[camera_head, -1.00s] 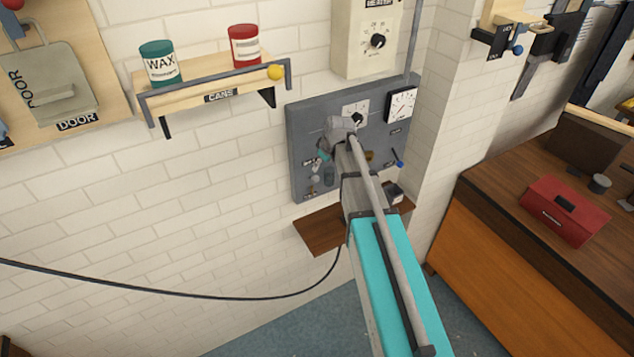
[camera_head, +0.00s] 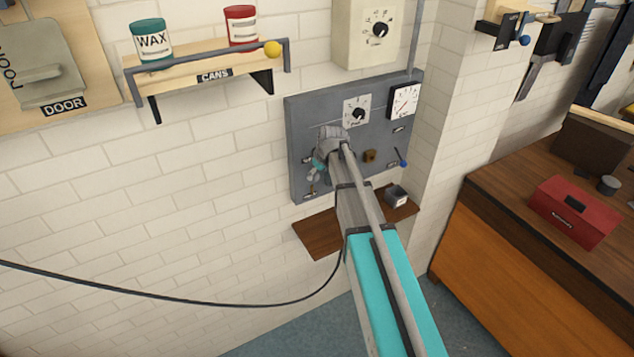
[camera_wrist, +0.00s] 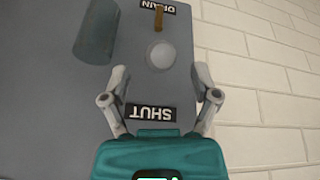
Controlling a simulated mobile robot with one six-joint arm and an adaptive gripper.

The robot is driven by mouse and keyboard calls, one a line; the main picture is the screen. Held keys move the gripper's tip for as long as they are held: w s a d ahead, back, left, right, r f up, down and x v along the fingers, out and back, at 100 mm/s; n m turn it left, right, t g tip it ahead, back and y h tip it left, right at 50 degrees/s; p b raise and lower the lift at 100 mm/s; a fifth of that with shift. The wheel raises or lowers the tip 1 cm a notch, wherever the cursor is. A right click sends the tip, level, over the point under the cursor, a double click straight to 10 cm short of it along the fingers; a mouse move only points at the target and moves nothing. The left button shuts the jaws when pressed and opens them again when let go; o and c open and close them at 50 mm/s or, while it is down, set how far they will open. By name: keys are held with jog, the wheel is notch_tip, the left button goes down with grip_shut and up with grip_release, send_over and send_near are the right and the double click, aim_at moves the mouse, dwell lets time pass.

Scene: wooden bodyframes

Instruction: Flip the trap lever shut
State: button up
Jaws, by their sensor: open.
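In the wrist view a pale round knob (camera_wrist: 162,56) stands on the grey panel between an upside-down SHUT label (camera_wrist: 151,112) and a DRAIN label (camera_wrist: 160,6). A short brass-coloured piece (camera_wrist: 158,18) lies beyond the knob, by DRAIN. These look like the trap lever, but no "trap" label is legible. My gripper (camera_wrist: 160,74) is open, one finger to each side of the knob, with nothing visibly held. In the head view my gripper (camera_head: 315,171) is at the panel's left side, and my arm hides part of the panel.
A grey cylinder (camera_wrist: 97,32) stands out near my gripper. A brown shelf (camera_head: 318,236) juts below. White brick wall lies beside the panel.

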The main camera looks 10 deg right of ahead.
aim_at(316, 174)
jog(key=shift+b+x, duration=1.25)
jog(key=shift+x, duration=0.45)
jog(key=shift+c, duration=0.2)
grip_shut()
jog(key=shift+w+r, duration=0.1)
